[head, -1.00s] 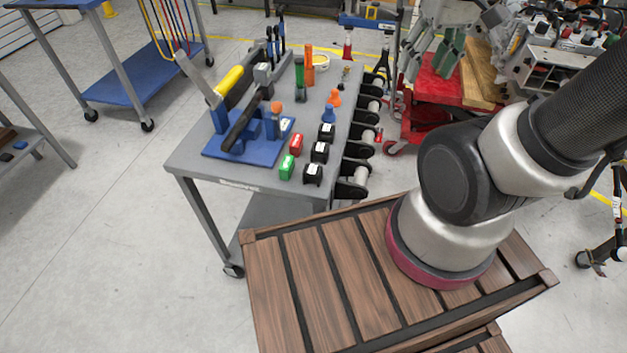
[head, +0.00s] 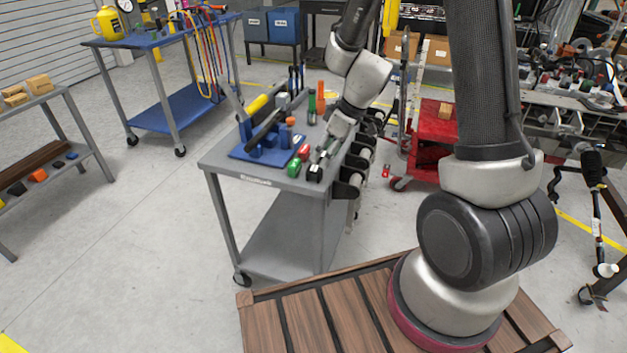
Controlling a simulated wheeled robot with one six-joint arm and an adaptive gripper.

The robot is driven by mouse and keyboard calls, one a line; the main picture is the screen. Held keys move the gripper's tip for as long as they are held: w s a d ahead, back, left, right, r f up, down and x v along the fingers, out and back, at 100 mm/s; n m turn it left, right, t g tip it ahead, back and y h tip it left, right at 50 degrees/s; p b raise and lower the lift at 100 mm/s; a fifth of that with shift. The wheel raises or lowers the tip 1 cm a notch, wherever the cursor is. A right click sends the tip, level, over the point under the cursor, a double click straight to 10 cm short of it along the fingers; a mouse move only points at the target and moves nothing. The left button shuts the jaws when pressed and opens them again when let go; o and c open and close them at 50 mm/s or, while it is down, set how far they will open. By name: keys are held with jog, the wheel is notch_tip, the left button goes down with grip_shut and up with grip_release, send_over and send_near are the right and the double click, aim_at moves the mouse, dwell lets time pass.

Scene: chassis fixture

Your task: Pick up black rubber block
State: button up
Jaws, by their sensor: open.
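A black rubber block (head: 315,173) with a white top label sits near the front right corner of the grey cart's top (head: 226,160). My gripper (head: 322,158) is over the cart's right side, pointing down toward this block, just behind and above it. Its jaws are open, and I see nothing held between them. Whether a finger touches the block is too small to tell. The gripper and arm hide the area behind, where other black blocks stood.
A blue fixture (head: 262,150) with a yellow-handled clamp is further left. Orange and green upright pieces stand behind. Black rollers line the cart's right side.

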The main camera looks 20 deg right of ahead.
aim_at(315, 168)
jog(key=shift+n, duration=0.6)
jog(key=x, duration=0.7)
jog(key=shift+w+a+f, duration=0.25)
jog(key=shift+w+a, duration=0.15)
jog(key=shift+c, duration=0.4)
jog(key=c, duration=1.1)
notch_tip(315, 168, up, 10)
jog(key=shift+r, duration=0.1)
